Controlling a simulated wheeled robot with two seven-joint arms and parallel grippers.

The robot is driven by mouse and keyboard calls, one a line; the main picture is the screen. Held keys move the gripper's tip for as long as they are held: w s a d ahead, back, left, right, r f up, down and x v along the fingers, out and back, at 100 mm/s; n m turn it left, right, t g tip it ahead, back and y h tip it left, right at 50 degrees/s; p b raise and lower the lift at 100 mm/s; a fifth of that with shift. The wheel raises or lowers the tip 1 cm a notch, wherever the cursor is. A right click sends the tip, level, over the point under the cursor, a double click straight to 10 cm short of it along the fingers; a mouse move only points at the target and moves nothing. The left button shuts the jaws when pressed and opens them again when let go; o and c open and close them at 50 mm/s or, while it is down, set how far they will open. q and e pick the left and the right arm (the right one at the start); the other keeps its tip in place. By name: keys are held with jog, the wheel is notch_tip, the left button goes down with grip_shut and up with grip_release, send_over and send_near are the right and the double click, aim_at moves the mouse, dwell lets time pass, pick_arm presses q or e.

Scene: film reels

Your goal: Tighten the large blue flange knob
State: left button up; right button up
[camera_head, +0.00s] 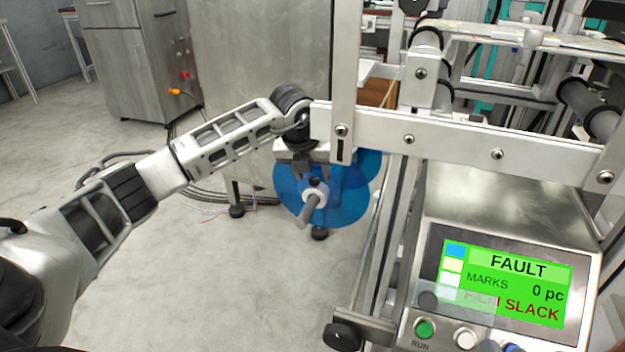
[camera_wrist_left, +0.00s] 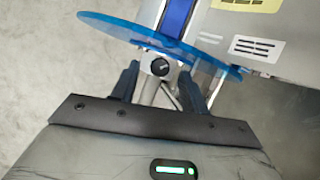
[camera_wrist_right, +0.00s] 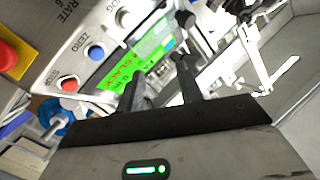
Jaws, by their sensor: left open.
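The large blue flange (camera_head: 347,205) is a translucent blue disc below the white horizontal bar, with a grey knob (camera_head: 316,190) at its centre and a short rod sticking out toward me. In the left wrist view the flange (camera_wrist_left: 115,27) is nearly edge-on, and its knob (camera_wrist_left: 160,66) has a dark round centre. My left gripper (camera_head: 304,170) is at the flange's near face. Its open fingers (camera_wrist_left: 162,82) stand on either side of the knob; contact cannot be told. My right gripper (camera_wrist_right: 158,70) is open and empty near the control panel in the right wrist view.
A control box (camera_head: 500,215) at the right has a green screen (camera_head: 500,283) reading FAULT and FILM SLACK. A white bar (camera_head: 450,138) runs above the flange to the right. A grey cabinet (camera_head: 130,65) stands at the back left; the floor (camera_head: 190,285) there is clear.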

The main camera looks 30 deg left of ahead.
pick_arm(q)
jog(key=shift+w+f, duration=0.2)
jog(key=shift+f, duration=0.3)
pick_arm(e)
jog(key=shift+r, duration=0.25)
pick_arm(q)
grip_shut()
jog(key=shift+a, duration=0.1)
jog(key=shift+a+r+m+h+p, duration=0.1)
jog(key=shift+m+h+p, duration=0.4)
jog(key=shift+m, duration=0.8)
jog(key=shift+a+m+h+p, duration=0.1)
jog(key=shift+m+h+p, duration=0.4)
jog(key=shift+m, duration=1)
pick_arm(e)
jog(key=shift+d+f+n+h, duration=0.15)
jog(key=shift+f+n+h, duration=0.1)
jog(key=shift+n+h, duration=0.05)
jog(key=shift+f, duration=0.15)
